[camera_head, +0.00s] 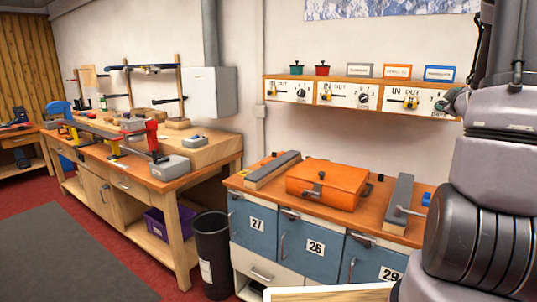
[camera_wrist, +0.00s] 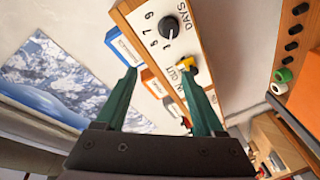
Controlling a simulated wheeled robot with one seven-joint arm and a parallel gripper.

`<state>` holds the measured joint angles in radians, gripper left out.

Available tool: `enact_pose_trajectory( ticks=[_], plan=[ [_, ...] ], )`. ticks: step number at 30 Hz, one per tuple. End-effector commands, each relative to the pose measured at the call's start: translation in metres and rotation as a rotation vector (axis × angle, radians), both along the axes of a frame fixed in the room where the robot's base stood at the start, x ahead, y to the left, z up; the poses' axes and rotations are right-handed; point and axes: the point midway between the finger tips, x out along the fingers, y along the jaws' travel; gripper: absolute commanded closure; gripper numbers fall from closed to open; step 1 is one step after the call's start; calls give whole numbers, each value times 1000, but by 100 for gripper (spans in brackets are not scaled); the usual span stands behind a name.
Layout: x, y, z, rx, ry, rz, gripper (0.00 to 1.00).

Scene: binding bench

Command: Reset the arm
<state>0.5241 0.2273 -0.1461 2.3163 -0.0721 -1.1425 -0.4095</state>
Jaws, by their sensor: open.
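My gripper (camera_wrist: 160,72) is open in the wrist view, its two green fingers spread apart with nothing between them. Beyond the fingers is the wall-mounted panel (camera_wrist: 185,40) with a black dial marked DAYS and a yellow switch (camera_wrist: 187,64) marked IN and OUT. The right fingertip overlaps the picture just below the yellow switch; I cannot tell whether they touch. In the head view my arm fills the right edge, and my fingers are not clearly visible there.
The head view shows the panel shelf (camera_head: 361,83) carrying several small signs. Below is a bench with an orange case (camera_head: 327,185), grey bars and numbered blue doors. A black bin (camera_head: 212,255) stands left of it, beside a cluttered workbench (camera_head: 205,157). The floor at left is open.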

Motion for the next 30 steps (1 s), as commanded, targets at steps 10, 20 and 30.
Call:
enact_pose_trajectory(
  ticks=[10,20,30],
  plan=[
    [-53,134,46,649,123,-113,30],
    [-182,285,39,1212,406,-200,30],
    [-268,351,28,1438,613,-271,30]
  ],
)
